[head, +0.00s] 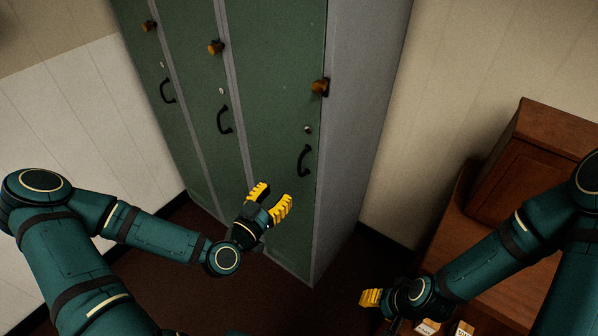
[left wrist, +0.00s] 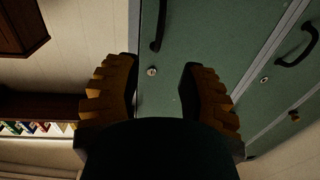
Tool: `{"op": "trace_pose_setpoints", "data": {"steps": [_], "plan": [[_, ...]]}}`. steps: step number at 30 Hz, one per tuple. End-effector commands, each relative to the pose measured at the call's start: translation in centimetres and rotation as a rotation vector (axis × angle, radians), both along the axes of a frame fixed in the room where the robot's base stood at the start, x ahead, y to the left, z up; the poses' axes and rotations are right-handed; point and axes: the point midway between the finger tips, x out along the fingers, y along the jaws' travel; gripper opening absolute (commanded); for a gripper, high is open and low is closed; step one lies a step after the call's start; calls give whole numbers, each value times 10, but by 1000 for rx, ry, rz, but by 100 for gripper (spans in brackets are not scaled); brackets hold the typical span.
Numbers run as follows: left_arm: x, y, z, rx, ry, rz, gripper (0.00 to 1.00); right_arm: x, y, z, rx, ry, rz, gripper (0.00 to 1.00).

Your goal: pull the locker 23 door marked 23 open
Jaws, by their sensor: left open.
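A bank of green locker doors shows in the head view, all shut; no number can be read, so I cannot tell which is marked 23. The right-hand door (head: 274,90) has a black bow handle (head: 304,161), a small round lock (head: 308,129) and a brass-coloured knob (head: 320,87). My left gripper (head: 272,195) is open and empty, in front of that door and below-left of its handle. In the left wrist view a handle (left wrist: 158,28) and a lock (left wrist: 152,71) lie beyond the open fingers. My right gripper (head: 371,298) is low at right, away from the lockers.
The other doors carry similar handles (head: 224,120) and (head: 167,91). The locker's grey side (head: 362,100) faces a bare wall. A brown wooden cabinet (head: 545,165) stands at right, with small boxes (head: 463,328) low near my right arm. The dark floor before the lockers looks clear.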

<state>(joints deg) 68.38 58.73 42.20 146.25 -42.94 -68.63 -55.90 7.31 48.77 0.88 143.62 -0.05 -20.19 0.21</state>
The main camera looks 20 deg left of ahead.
Motion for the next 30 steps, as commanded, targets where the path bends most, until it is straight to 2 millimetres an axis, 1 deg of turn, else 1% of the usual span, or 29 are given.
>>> {"op": "trace_pose_setpoints", "data": {"steps": [1, 8, 9, 12, 18, 21, 24, 30], "plan": [[4, -2, -4, 1, -2, -3, 40, 0, 0, -11, 0, 1, 1, 47], [34, -10, -4, 0, -2, -4, 40, 5, 0, -36, -2, -11, -1, 47], [42, -12, -1, -2, -1, -3, 40, 4, 0, -33, -2, -11, -1, 47], [61, -18, 0, -4, -1, -3, 40, 5, 0, -33, -2, -12, 0, 47], [92, -25, 0, -2, 0, -3, 40, 5, 0, -36, -2, -13, -1, 47], [102, -27, 0, -3, 1, -2, 40, 6, -1, -37, -2, -14, -1, 47], [108, -29, 0, -2, 1, -3, 40, 6, -1, -37, -2, -14, -1, 47], [111, -30, 0, -1, 1, -3, 40, 6, -1, -37, -2, -15, -2, 47]]}}
